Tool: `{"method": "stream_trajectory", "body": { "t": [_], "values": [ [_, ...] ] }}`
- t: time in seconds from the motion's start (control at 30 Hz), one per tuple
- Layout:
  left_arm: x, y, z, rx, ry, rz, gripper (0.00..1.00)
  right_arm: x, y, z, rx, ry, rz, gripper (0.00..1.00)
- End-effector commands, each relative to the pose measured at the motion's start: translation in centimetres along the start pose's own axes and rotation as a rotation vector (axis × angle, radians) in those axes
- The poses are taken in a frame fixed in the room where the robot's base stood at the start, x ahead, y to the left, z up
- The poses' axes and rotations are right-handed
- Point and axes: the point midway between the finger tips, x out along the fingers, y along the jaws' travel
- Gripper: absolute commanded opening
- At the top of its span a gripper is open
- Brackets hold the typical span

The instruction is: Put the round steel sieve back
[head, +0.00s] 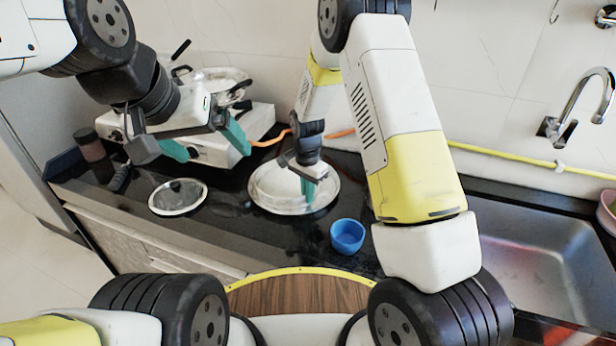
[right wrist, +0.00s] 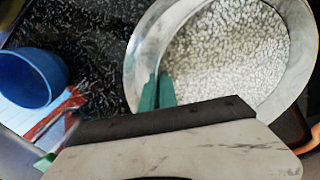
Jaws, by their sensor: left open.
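The round steel sieve (head: 276,181) appears as a shallow steel round with a pale speckled inside, and it fills much of the right wrist view (right wrist: 225,50). It is at or just above the dark counter, over a wider steel rim (head: 266,206); I cannot tell whether they touch. My right gripper (head: 308,190) is at its right edge, pointing down. Its teal fingers (right wrist: 157,92) are close together with the rim between them. My left gripper (head: 205,142) is open and empty, above the counter in front of the white stove.
A steel plate or lid (head: 178,196) lies at the left of the counter (head: 225,225). A blue cup (head: 347,236) stands right of the sieve, and a sink (head: 545,255) is further right. A white stove (head: 262,122) with a pan stands behind. An orange hose (head: 268,142) runs along the back.

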Motion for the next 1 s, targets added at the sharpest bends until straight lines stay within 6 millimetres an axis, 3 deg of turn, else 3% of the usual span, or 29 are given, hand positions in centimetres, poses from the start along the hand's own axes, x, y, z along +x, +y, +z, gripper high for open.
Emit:
{"method": "stream_trajectory", "body": {
  "t": [0.03,0.1,0.17,0.57,1.0],
  "values": [
    [0.0,0.0,0.0,0.0,0.0,0.0,0.94,0.2,0.0,0.0,0.0,0.0,0.0,0.0],
    [0.0,0.0,0.0,0.0,0.0,0.0,0.94,0.1,0.0,0.0,0.0,0.0,0.0,0.17],
    [0.0,0.0,0.0,0.0,0.0,0.0,0.94,0.1,0.0,0.0,0.0,0.0,0.0,0.25],
    [0.0,0.0,0.0,0.0,0.0,0.0,0.94,-0.6,-0.1,0.0,0.0,0.0,0.0,0.25],
    [0.0,0.0,0.0,0.0,0.0,0.0,0.94,-9.3,-0.1,0.0,0.0,0.002,-0.003,0.25]
  ]
}}
